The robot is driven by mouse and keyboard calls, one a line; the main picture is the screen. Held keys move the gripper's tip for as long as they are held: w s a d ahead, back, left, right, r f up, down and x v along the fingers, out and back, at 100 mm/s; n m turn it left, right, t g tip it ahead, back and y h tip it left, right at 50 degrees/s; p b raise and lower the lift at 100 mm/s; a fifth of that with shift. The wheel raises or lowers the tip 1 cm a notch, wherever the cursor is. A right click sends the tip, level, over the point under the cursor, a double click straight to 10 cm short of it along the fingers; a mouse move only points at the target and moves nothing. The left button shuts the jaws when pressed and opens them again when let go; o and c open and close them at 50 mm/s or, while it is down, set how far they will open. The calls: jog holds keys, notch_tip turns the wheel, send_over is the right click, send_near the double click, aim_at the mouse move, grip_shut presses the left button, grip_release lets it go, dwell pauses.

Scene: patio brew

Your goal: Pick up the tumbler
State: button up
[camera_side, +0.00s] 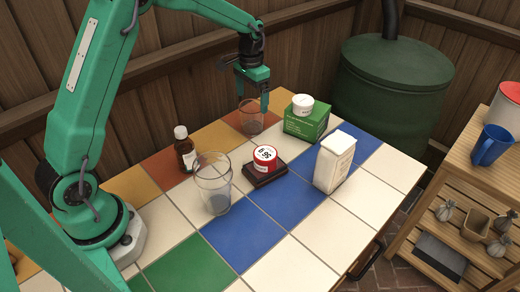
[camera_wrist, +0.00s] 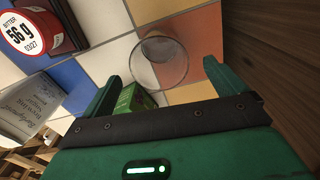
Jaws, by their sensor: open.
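A small clear glass tumbler (camera_side: 250,122) stands upright near the back edge of the tiled table. In the wrist view the tumbler (camera_wrist: 160,62) lies ahead of the gap between my fingertips. My gripper (camera_side: 252,101) is open and points down just above it, with one finger to either side of the glass in the picture. In the wrist view my gripper (camera_wrist: 161,74) has nothing in its jaws. I cannot tell whether the fingertips reach below the rim. A larger clear glass (camera_side: 213,185) stands farther forward on the table.
A green box (camera_side: 307,122) with a white lidded jar (camera_side: 302,104) on it stands right of the tumbler. A brown bottle (camera_side: 184,150), a red tin (camera_side: 265,158) on a dark base and a white carton (camera_side: 334,163) stand nearby. The front tiles are clear.

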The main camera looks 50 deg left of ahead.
aim_at(252, 116)
jog(key=shift+f, duration=1.35)
jog(key=shift+f, duration=2.55)
jog(key=c, duration=1.2)
jog(key=shift+c, duration=0.2)
jog(key=shift+r, duration=0.2)
